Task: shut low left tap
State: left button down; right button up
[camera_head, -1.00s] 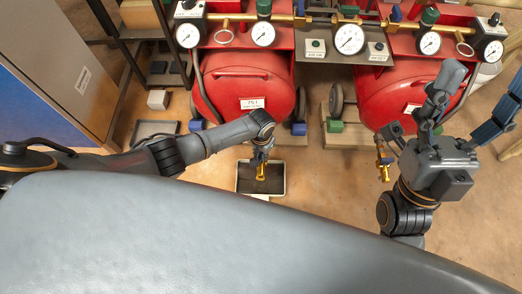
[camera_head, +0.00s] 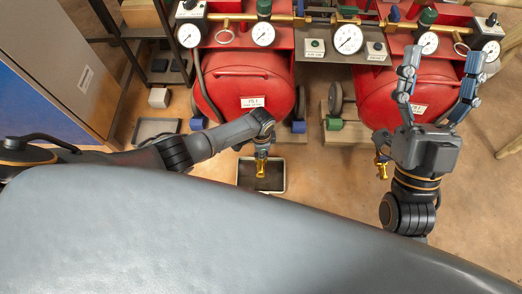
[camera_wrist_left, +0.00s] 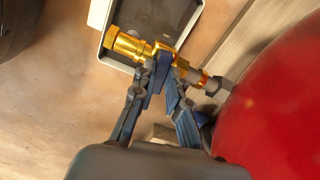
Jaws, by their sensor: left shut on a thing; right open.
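The low left tap (camera_head: 261,167) is a brass tap below the left red tank, over a dark tray. In the left wrist view its brass body (camera_wrist_left: 150,48) runs from a spout at left to a pipe by the tank. My left gripper (camera_head: 262,142) reaches down to it from the left. In the wrist view its fingers (camera_wrist_left: 161,72) are closed around the tap's blue handle (camera_wrist_left: 158,80); the fingers partly hide it. My right gripper (camera_head: 437,70) is open and empty, fingers spread, by the right tank. Another brass tap (camera_head: 381,167) is left of the right arm.
The left red tank (camera_head: 240,85) and right red tank (camera_head: 385,95) stand behind, with gauges (camera_head: 349,39) above. The tray (camera_head: 280,186) lies on the floor. A grey cabinet (camera_head: 70,50) and shelf are at left. Floor between the taps is clear.

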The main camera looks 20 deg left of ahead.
pick_arm(q)
jog(key=shift+m, duration=0.9)
jog(key=shift+d, duration=0.1)
jog(key=c, duration=1.3)
grip_release()
jog(key=shift+c, duration=0.2)
jog(key=shift+r, duration=0.1)
notch_tip(320, 180, up, 12)
